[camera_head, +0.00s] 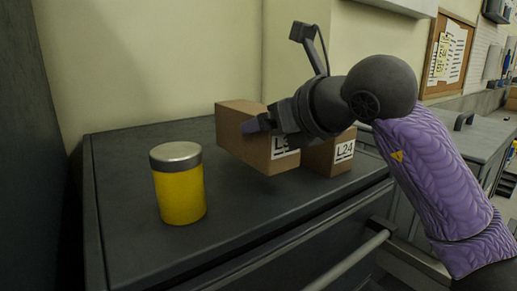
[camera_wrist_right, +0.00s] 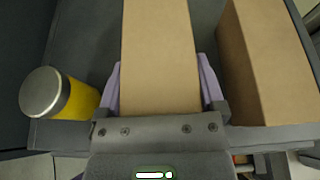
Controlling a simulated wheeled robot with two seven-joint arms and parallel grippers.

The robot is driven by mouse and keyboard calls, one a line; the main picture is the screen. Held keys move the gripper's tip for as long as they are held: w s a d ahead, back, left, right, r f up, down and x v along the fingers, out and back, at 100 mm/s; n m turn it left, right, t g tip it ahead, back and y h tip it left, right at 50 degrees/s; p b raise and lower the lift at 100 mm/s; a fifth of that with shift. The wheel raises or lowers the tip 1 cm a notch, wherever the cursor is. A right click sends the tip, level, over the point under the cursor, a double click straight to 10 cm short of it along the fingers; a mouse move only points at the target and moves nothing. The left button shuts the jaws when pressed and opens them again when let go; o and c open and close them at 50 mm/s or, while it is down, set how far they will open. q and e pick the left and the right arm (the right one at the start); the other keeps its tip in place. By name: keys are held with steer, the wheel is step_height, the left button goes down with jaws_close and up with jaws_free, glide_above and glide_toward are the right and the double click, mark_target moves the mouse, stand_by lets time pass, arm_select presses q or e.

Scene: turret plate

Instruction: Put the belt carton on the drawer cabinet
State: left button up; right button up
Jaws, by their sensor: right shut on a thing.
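My right gripper (camera_head: 270,130) is shut on a brown carton (camera_head: 232,138) with a partly hidden white label starting with L. In the right wrist view, its purple fingers (camera_wrist_right: 160,85) sit on both sides of that carton (camera_wrist_right: 160,40). The carton is over the dark top of the drawer cabinet (camera_head: 125,235); I cannot tell whether it touches the top. A second brown carton, labelled L24 (camera_head: 320,162), stands on the cabinet just to the right and partly behind. It also shows at right in the wrist view (camera_wrist_right: 265,60). My left gripper is not in view.
A yellow jar with a grey lid (camera_head: 180,190) stands on the cabinet top, left of the held carton. A wall (camera_head: 160,60) is behind the cabinet. The top's front-left part is clear. A handle bar (camera_head: 345,262) runs along the front.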

step_height(320, 180, down, 3)
steer(key=shift+f+b, duration=0.2)
steer(key=shift+b, duration=0.15)
steer(key=shift+r, duration=0.1)
steer(key=o, duration=1.3)
steer(key=v, duration=1.2)
